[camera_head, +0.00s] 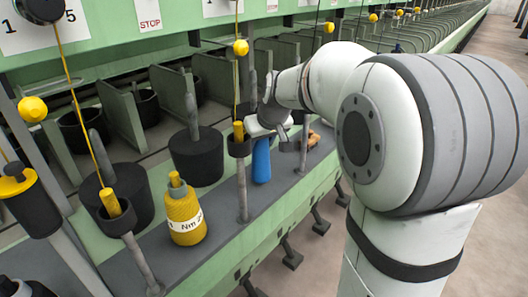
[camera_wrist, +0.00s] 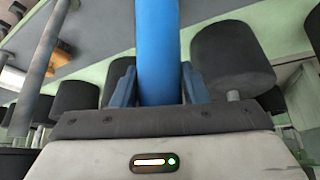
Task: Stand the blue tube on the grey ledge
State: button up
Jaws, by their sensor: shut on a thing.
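The blue tube (camera_head: 261,160) is upright in the head view, with its lower end over or on the grey ledge (camera_head: 222,208); I cannot tell whether it touches. In the wrist view the blue tube (camera_wrist: 158,50) runs from the top edge down between the two fingers. My gripper (camera_wrist: 158,84) is shut on it. In the head view my gripper (camera_head: 268,127) is at the tube's upper end, partly hidden by posts and my arm.
Black cylinders (camera_head: 196,156) stand behind. Thin metal posts (camera_head: 242,190) with cups rise close to the tube. An orange-brown object (camera_head: 312,139) lies to its right. Yellow threads hang in front.

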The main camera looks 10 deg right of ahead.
aim_at(261, 149)
jog(key=shift+f, duration=1.35)
jog(key=shift+f+b, duration=0.2)
jog(key=shift+b, duration=0.2)
jog(key=o, duration=0.9)
jog(key=shift+o, duration=0.2)
